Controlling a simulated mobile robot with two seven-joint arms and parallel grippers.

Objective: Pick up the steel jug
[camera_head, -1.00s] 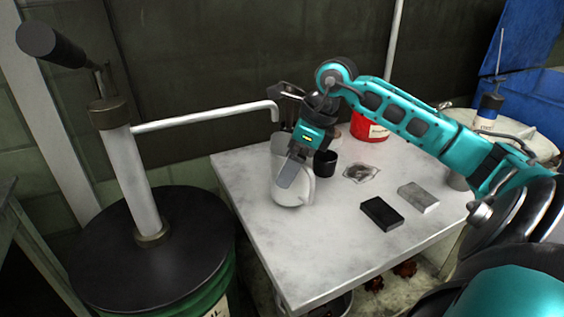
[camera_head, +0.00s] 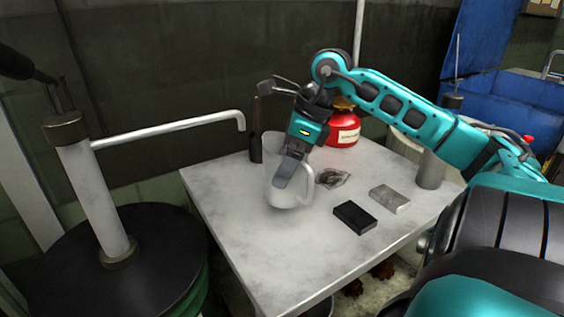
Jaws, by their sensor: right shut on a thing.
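The steel jug (camera_head: 279,196), pale and shiny, shows in the head view over the left part of the worktable (camera_head: 234,221). It appears upright, with its handle side to the right. My right gripper (camera_head: 285,178) comes down from above and is shut on the jug. The gripper and wrist cover part of the jug's upper side. I cannot tell whether a small gap lies between the jug's base and the tabletop.
A black block (camera_head: 355,217) and a grey block (camera_head: 390,199) lie right of the jug. A dark crumpled rag (camera_head: 332,178) and a red can (camera_head: 344,130) are behind. A drum pump (camera_head: 92,200) with a white spout (camera_head: 170,131) stands left. The table's front is clear.

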